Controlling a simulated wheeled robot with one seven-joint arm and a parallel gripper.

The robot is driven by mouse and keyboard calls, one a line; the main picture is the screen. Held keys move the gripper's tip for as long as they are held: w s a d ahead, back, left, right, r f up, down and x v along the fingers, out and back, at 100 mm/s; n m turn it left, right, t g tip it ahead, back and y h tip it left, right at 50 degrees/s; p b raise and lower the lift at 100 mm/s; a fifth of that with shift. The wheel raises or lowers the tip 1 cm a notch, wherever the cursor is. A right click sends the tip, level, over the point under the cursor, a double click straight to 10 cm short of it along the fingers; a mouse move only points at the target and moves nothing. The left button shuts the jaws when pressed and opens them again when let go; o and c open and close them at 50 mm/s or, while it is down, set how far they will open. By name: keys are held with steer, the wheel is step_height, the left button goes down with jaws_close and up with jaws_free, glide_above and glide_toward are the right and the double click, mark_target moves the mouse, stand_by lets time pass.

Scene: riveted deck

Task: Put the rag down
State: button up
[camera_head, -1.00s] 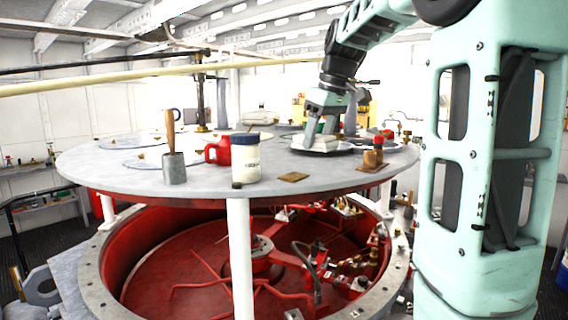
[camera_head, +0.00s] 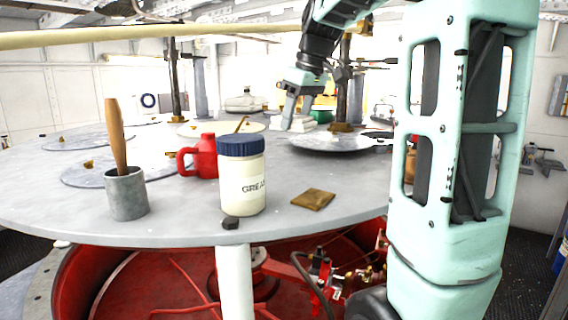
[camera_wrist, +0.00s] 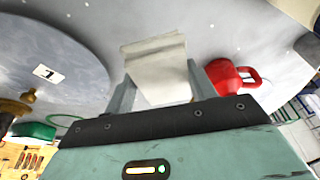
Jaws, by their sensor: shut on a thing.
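The rag (camera_wrist: 157,70) is a folded, off-white cloth between the two fingers of my gripper (camera_wrist: 161,88) in the wrist view. My gripper is shut on it. In the head view my gripper (camera_head: 288,122) points down over the far middle of the round grey table (camera_head: 70,215). I cannot tell whether the rag touches the tabletop.
A red jug (camera_head: 205,158), a blue-lidded grease jar (camera_head: 241,180), a grey pot (camera_head: 126,195) with a wooden-handled tool and a brown square pad (camera_head: 313,199) stand nearer. A round metal plate (camera_head: 330,142) lies right of the gripper. Clear tabletop lies between.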

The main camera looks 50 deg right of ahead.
mark_target(307, 117)
steer(key=shift+w+d, duration=0.2)
steer(key=shift+w, duration=0.15)
steer(key=shift+w+d, duration=0.1)
steer(key=shift+w, duration=0.05)
steer(key=shift+s+f, duration=0.2)
steer(key=shift+f, duration=0.15)
step_height(307, 117, down, 9)
steer(key=p, duration=0.3)
steer(key=shift+f, duration=0.15)
steer(key=o, duration=1)
steer(key=shift+f, duration=0.1)
steer(key=b+v, duration=0.3)
steer(key=v, duration=0.9)
